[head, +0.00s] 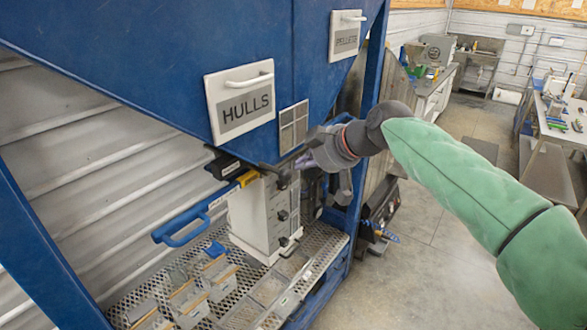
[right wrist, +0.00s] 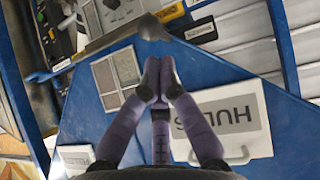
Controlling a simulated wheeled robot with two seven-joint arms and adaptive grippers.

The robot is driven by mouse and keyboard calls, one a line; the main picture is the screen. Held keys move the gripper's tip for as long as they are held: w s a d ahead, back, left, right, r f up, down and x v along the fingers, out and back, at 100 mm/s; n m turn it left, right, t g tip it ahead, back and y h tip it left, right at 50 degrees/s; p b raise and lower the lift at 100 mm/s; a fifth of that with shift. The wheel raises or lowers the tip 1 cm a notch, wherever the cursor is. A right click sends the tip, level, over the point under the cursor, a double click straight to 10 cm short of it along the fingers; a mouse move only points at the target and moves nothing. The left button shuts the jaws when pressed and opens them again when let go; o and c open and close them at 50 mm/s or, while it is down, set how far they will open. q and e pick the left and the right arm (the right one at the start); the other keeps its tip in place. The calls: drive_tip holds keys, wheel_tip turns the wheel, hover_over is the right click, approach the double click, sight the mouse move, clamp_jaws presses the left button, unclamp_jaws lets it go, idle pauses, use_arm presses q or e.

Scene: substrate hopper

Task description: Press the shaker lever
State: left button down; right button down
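My right gripper (head: 306,160) reaches in from the right, just under the blue hopper. In the right wrist view its purple fingers (right wrist: 158,85) are together at the tips, with nothing seen between them. A dark bar with a black knob (right wrist: 152,28) lies just beyond the fingertips; contact cannot be told. The dark bar (head: 278,172) also shows beside the gripper in the head view. A blue handled lever (head: 185,225) with a yellow part sticks out to the left below the hopper. The small labels are unreadable, so I cannot tell which one is the shaker lever. My left gripper is out of view.
The hopper carries a HULLS panel (head: 241,100) and a PELLETS panel (head: 346,36). A white unit (head: 257,222) stands below, on a perforated shelf (head: 225,262) with several small bins. Blue posts frame it. Open floor (head: 430,270) lies to the right.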

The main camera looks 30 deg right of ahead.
drive_tip(key=shift+v, duration=1.65)
drive_tip(key=shift+s, duration=0.1)
